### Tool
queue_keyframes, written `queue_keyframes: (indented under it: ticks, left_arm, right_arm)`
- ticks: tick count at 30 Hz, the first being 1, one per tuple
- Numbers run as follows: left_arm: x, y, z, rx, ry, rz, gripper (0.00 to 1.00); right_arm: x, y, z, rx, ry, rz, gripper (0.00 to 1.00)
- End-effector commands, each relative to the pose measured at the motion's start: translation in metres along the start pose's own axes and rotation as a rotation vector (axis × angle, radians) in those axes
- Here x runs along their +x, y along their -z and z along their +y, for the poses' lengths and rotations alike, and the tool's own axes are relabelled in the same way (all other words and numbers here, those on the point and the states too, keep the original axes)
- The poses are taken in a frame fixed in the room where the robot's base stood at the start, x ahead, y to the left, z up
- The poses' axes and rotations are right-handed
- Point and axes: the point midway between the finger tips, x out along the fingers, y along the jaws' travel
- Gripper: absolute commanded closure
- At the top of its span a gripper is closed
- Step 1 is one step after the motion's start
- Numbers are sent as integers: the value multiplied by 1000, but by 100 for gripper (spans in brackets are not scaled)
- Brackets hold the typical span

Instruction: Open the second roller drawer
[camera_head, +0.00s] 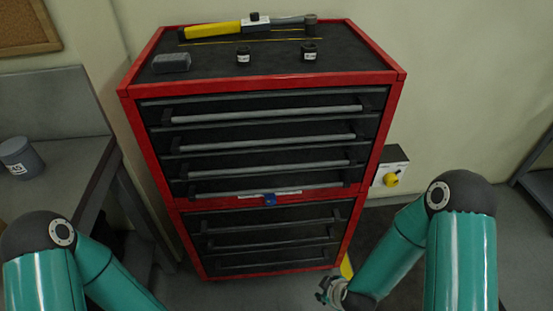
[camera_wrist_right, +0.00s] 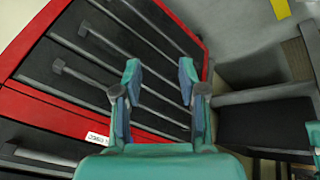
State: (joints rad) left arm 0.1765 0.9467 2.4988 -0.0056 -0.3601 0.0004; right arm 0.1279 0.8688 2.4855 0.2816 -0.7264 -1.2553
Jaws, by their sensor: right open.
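The red roller cabinet (camera_head: 382,130) with black drawers stands in the middle of the head view. Its drawers look shut. The second bar handle from the top (camera_head: 265,143) is a grey bar across the black front. My right gripper (camera_head: 331,291) is low, beside the cabinet's lower right corner in the head view. In the right wrist view my right gripper (camera_wrist_right: 160,75) is open and empty, with drawer fronts and slanting bar handles (camera_wrist_right: 92,58) behind its fingers. I cannot tell its distance from them. My left arm shows at lower left, but its gripper is outside the frame.
A grey bench (camera_head: 60,100) with a grey cup (camera_head: 20,157) stands at left.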

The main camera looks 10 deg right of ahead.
Motion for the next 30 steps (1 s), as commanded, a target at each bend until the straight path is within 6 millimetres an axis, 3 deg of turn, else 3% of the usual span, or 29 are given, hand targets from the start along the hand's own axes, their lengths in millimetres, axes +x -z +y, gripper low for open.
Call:
queue_keyframes:
  ticks: [1,5,8,9,13,18,22,30]
  left_arm:
    - [0,0,0,0,0,0,60]
    - [1,0,0,0,0,0,60]
    - [2,0,-1,0,0,0,60]
    - [2,0,-1,0,0,0,60]
    - [3,0,-1,0,0,0,60]
    - [4,0,-2,0,0,0,60]
    - [4,0,-2,0,0,0,60]
    - [2,0,-1,0,0,0,60]
  right_arm:
    - [-8,16,22,-119,-86,18,59]
    - [-44,62,74,-432,-329,22,59]
    - [-91,111,107,-639,-534,10,59]
    - [-118,136,117,-703,-626,12,59]
    - [-189,194,120,-742,-803,81,59]
    - [-249,246,94,-749,-884,245,59]
    - [-265,263,81,-766,-899,302,59]
    - [-250,278,92,-771,-896,305,59]
